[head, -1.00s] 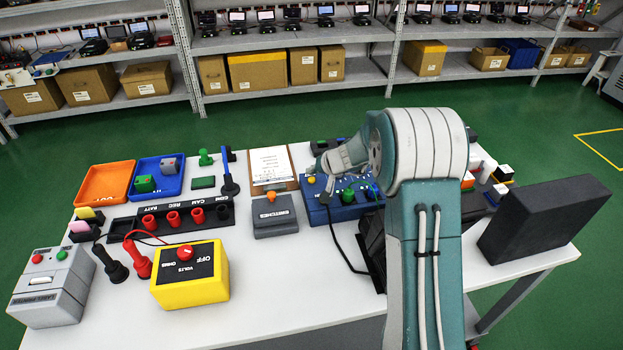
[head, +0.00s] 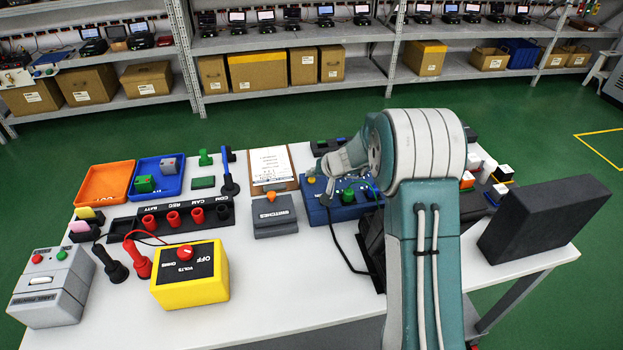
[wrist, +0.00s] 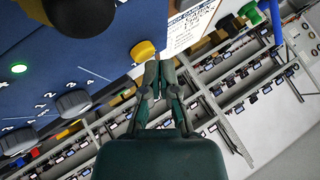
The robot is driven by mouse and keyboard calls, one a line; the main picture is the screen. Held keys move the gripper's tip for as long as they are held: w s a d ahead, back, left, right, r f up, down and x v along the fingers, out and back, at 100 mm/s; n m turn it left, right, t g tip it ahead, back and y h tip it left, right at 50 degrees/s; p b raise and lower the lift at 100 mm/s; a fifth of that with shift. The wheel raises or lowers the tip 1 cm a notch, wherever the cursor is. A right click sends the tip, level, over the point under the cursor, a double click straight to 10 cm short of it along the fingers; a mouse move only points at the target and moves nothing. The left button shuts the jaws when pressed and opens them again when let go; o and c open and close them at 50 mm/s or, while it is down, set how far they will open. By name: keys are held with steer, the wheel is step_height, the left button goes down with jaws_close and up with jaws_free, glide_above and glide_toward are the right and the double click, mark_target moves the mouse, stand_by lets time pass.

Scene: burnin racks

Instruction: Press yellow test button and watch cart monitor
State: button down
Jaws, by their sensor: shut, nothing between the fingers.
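The blue test box (head: 340,208) stands on the white table, partly behind my arm. Its yellow button (head: 311,180) is at the upper left of its top. In the wrist view the yellow button (wrist: 143,50) sits on the blue panel (wrist: 100,45), just up and left of my fingertips. My gripper (wrist: 158,64) is shut with nothing in it; its tips are very close to the button, and I cannot tell whether they touch. A green light (wrist: 18,68) glows on the panel. A black slab (head: 545,220) stands at the right; I cannot tell whether it is the cart monitor.
A grey box with an orange knob (head: 271,198) and a clipboard (head: 270,168) are left of the blue box. A yellow meter (head: 190,274), a grey two-button box (head: 52,287) and trays (head: 105,183) are farther left. Bare table (head: 290,285) lies in front.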

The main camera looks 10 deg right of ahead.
mark_target(312, 180)
steer(key=shift+f, duration=0.45)
stand_by(0.6)
steer(key=shift+r, duration=0.95)
steer(key=shift+r, duration=2.45)
